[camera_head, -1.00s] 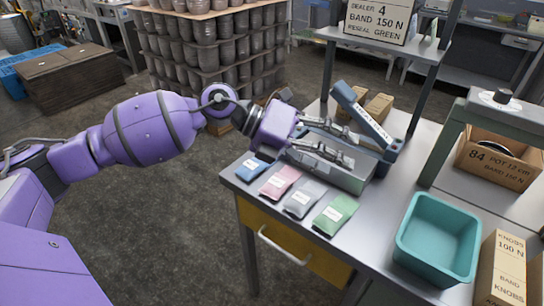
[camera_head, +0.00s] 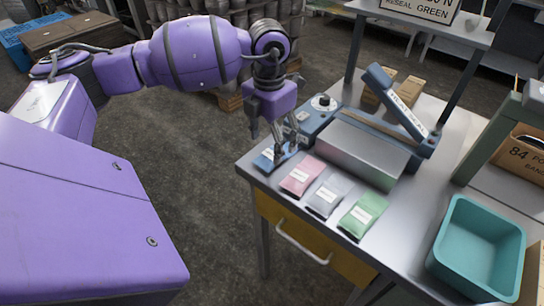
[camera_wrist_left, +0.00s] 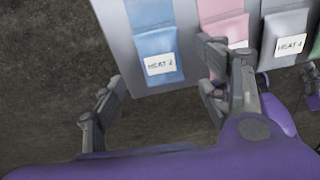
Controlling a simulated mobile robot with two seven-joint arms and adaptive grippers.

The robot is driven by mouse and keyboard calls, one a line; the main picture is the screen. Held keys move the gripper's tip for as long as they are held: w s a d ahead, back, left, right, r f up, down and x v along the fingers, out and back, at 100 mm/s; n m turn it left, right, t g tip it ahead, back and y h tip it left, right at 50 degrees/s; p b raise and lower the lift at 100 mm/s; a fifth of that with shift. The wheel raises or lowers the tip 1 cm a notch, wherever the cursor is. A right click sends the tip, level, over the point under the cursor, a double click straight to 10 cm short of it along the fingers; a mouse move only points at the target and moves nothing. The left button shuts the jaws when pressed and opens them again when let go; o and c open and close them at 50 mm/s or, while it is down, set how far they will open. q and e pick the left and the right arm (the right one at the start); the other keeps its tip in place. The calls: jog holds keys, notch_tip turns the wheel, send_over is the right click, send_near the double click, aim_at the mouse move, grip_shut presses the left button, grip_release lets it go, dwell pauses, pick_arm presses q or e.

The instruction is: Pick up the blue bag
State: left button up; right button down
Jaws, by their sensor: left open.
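The blue bag (camera_head: 264,161) lies flat at the left corner of the bench, with a white label. In the left wrist view, the blue bag (camera_wrist_left: 155,42) lies ahead between the fingers, its label facing up. My left gripper (camera_head: 284,153) points down over the blue bag's right side and partly hides it. In the left wrist view the fingers of the left gripper (camera_wrist_left: 160,72) are spread and empty. I cannot tell whether a fingertip touches the bag. My right gripper is out of view.
A pink bag (camera_head: 300,176) lies close beside the blue one, then a grey bag (camera_head: 327,196) and a green bag (camera_head: 362,215). A sealer (camera_head: 362,153) stands behind them. A teal bin (camera_head: 478,245) is at the right. The bench edge is near the blue bag.

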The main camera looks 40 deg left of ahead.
aim_at(271, 153)
pick_arm(q)
jog(key=shift+w+f+p, duration=0.2)
jog(key=shift+f+p, duration=0.1)
jog(key=shift+f, duration=2.05)
jog(key=c, duration=1.3)
jog(key=shift+r, duration=0.1)
